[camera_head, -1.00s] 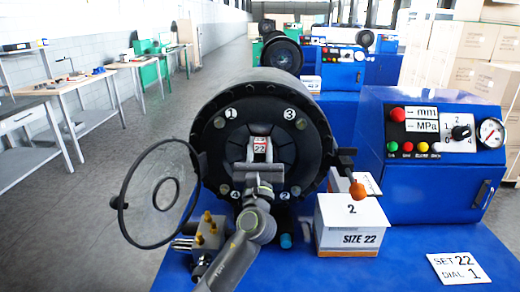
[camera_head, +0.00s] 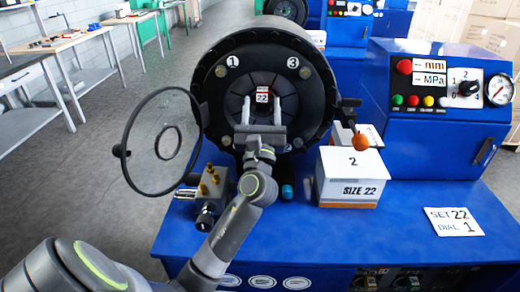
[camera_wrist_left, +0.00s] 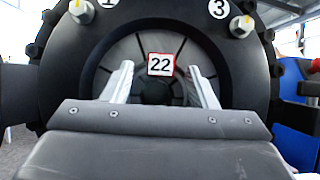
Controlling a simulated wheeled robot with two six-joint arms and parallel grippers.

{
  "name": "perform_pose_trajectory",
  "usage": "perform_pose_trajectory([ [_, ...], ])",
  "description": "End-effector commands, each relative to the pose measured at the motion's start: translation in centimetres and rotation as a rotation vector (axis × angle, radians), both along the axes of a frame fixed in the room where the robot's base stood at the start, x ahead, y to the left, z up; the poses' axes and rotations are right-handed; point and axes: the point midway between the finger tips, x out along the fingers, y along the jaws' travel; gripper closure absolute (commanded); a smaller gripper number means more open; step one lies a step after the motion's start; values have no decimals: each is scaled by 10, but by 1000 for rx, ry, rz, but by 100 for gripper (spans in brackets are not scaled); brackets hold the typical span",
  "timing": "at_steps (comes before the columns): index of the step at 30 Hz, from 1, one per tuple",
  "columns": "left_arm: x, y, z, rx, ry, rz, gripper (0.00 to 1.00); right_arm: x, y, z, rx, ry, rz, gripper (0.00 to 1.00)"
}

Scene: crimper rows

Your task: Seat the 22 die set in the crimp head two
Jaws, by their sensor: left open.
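The crimp head (camera_head: 215,100) is a big black ring with numbered bolts facing me. In its bore, grey wedge-shaped segments surround a dark centre. The die set's white, red-edged 22 label (camera_head: 262,96) shows there, and also in the left wrist view (camera_wrist_left: 160,64). The body behind the label is dark and hard to separate from the head. My left gripper (camera_head: 261,112) is open in front of the bore. Its two pale fingers stand apart on either side below the label, with nothing visible between them. My right gripper is not in view.
A round clear guard (camera_head: 135,170) stands open at the left of the head. An orange-knobbed lever (camera_head: 360,142) and a SIZE 22 box (camera_head: 350,178) are at the right. A blue control panel (camera_head: 440,110) and a SET 22 DIAL 1 card (camera_head: 454,221) lie further right.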

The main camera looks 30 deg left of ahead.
Motion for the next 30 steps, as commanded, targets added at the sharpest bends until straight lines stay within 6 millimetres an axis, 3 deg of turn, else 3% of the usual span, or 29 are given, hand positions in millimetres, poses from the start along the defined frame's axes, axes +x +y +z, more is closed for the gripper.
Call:
perform_pose_trajectory([
  [3, -22, -13, -21, -6, 1, 0, 47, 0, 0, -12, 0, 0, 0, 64],
  [15, -79, -49, -59, -4, -2, 0, 47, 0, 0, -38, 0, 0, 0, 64],
  [22, -97, -60, -70, 1, -4, -1, 47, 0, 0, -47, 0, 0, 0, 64],
  [30, -103, -63, -71, 4, -5, -1, 47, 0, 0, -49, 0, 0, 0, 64],
])
